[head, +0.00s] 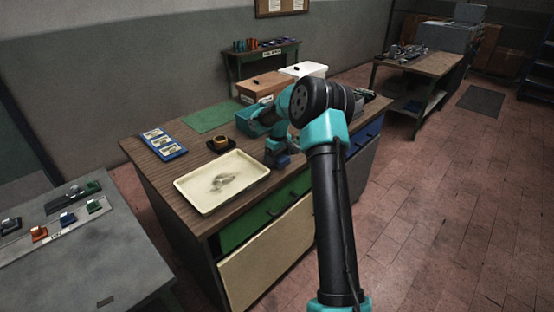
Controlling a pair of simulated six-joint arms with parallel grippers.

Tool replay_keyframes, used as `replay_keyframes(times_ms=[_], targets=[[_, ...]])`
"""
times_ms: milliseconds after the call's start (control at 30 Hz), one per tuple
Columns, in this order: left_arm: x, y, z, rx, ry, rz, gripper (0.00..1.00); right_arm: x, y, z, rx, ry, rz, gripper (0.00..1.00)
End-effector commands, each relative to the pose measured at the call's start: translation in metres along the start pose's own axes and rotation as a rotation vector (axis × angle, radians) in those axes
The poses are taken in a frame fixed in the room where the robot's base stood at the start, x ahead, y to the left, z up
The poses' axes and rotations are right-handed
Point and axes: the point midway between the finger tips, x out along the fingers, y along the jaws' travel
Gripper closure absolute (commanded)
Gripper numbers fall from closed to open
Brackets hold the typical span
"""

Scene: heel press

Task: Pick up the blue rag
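My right arm reaches in from the bottom and bends over the wooden workbench (185,125). Its gripper (281,160) points down near the bench's front edge, right of the cream tray. A small dark blue patch (284,161) shows at the gripper's tip. I cannot tell whether it is the blue rag or whether the fingers hold it. No other blue rag is clearly visible. The fingers are too small and dark to read as open or shut. My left gripper is not in view.
The cream tray (190,192) holds a greyish heap. A grey table (105,255) stands at left.

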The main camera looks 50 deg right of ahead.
Motion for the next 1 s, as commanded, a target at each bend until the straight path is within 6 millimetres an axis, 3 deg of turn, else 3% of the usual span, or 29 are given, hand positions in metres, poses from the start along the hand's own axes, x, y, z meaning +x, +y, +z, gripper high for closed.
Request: replay_keyframes(times_ms=[333,667,1000], targets=[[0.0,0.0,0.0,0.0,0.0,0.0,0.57,0.0,0.0,0.0,0.0,0.0,0.0,0.53],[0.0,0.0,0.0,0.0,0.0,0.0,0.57,-0.003,0.0,0.0,0.0,0.001,0.0,0.53],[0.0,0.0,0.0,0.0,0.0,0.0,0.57,-0.034,0.0,0.0,0.001,0.0,0.001,0.53]])
